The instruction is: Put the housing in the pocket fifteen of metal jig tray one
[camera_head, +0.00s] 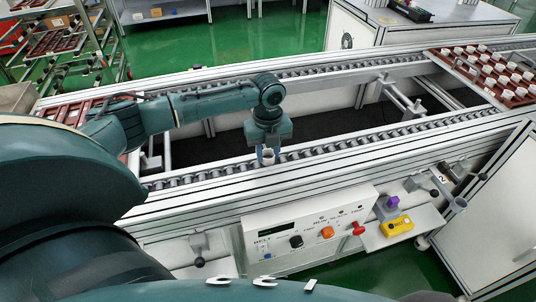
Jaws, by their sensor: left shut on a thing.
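My left gripper (266,150) hangs straight down over the near roller rail of the conveyor, in the middle of the view. It is shut on a small whitish cup-shaped housing (267,157), which shows between and below the fingers. A reddish-brown jig tray (75,112) lies on the conveyor at the left, partly hidden by my arm; its pockets are too small to number. Another reddish-brown tray (511,101) at the far right carries many white housings. My right gripper is not in view.
The conveyor's near roller rail (355,137) runs between the trays, with an open gap behind it. A control panel (310,232) with buttons stands in front. A yellow box (396,226) and a purple part lie on a small shelf beside it.

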